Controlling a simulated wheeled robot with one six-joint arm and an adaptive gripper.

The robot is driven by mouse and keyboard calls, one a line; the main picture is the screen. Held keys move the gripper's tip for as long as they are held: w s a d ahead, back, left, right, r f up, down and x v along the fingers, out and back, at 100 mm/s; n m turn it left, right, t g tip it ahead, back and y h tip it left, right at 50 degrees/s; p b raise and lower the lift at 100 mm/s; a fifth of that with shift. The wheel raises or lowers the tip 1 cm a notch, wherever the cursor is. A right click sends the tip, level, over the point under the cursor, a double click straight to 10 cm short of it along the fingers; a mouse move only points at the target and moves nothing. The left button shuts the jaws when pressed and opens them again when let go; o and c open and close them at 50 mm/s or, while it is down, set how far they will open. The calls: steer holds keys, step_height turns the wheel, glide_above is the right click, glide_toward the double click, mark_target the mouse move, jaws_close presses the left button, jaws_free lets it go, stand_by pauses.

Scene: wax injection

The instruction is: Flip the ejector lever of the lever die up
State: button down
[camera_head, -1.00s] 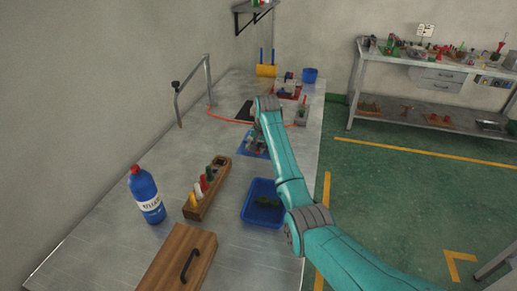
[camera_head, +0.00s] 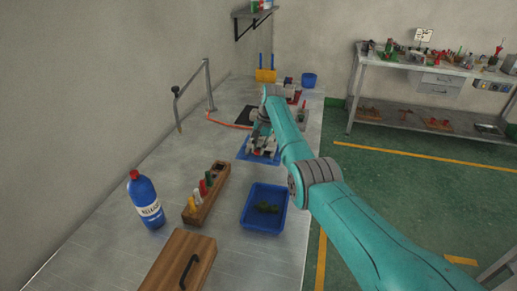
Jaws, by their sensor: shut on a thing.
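The lever die (camera_head: 262,146) appears as a small grey and dark block on a blue mat (camera_head: 246,155) on the bench. My gripper (camera_head: 260,133) is over the die, at the end of my teal arm. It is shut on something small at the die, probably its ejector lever. The lever itself is too small and too covered by my arm to make out, so its angle cannot be told.
A blue tray (camera_head: 284,212) with green pieces is nearer on the bench. A wooden rack (camera_head: 193,216) of coloured bottles, a blue bottle (camera_head: 147,199) and a wooden box (camera_head: 204,248) stand to the left. An orange hose (camera_head: 225,123) and a metal stand (camera_head: 209,83) are behind.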

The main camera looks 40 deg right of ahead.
steer(key=c, duration=1.1)
jaws_free()
steer(key=shift+o, duration=0.2)
steer(key=v, duration=1.2)
steer(key=shift+s, duration=0.1)
